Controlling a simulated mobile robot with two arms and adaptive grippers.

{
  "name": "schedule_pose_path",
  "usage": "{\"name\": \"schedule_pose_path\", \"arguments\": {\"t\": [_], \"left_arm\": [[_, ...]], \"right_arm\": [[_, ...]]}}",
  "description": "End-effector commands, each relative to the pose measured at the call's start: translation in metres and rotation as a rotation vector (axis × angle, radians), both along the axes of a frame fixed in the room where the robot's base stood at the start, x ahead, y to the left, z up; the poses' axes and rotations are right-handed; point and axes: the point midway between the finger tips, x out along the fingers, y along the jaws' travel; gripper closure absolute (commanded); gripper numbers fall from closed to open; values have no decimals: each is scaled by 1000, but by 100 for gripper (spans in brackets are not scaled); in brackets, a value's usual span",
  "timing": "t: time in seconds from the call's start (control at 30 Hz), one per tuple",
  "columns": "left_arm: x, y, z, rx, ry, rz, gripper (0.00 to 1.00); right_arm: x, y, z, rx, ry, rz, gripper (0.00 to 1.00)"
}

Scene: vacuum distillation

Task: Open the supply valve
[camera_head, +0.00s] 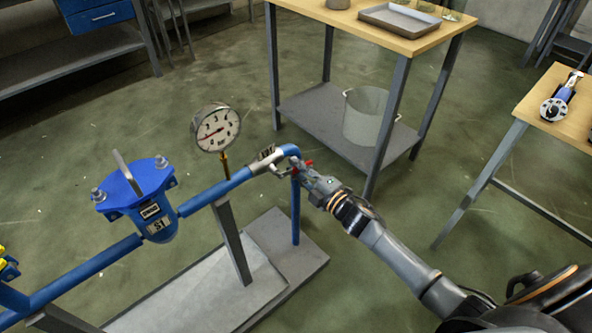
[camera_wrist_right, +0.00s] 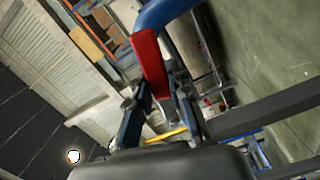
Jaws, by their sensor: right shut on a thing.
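A valve with a red lever handle (camera_head: 309,163) sits at the right end of the blue pipe (camera_head: 208,194), near the bend where the pipe turns down, in the head view. My right gripper (camera_head: 303,176) reaches in from the lower right and is shut on the red handle. In the right wrist view the red handle (camera_wrist_right: 149,65) stands between the two fingers of the gripper (camera_wrist_right: 158,98), with the blue pipe bend (camera_wrist_right: 165,14) just beyond. The fingers partly hide the valve body. My left gripper is not in view.
A round pressure gauge (camera_head: 216,128) stands above the pipe. A blue filter housing (camera_head: 153,205) marked S1 is further left. A wooden-topped table (camera_head: 345,18) stands behind, with a bucket (camera_head: 367,115) on its lower shelf. Another table (camera_head: 545,112) is at right.

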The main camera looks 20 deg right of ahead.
Motion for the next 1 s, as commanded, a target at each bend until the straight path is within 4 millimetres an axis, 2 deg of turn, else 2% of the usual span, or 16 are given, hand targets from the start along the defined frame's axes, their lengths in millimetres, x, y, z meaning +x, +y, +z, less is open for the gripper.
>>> {"name": "schedule_pose_path", "arguments": {"t": [0.3,0.8,0.83,0.9,0.93,1.0], "left_arm": [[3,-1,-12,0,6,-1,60],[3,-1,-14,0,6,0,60],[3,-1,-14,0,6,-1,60],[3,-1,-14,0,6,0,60],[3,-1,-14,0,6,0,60],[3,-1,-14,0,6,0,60]], "right_arm": [[0,-1,5,-96,-34,0,100],[0,-1,6,-110,-38,0,100],[0,-1,6,-110,-38,0,75],[0,-1,6,-109,-37,0,61],[0,-1,6,-109,-37,0,57],[0,-1,6,-108,-38,0,57]]}}
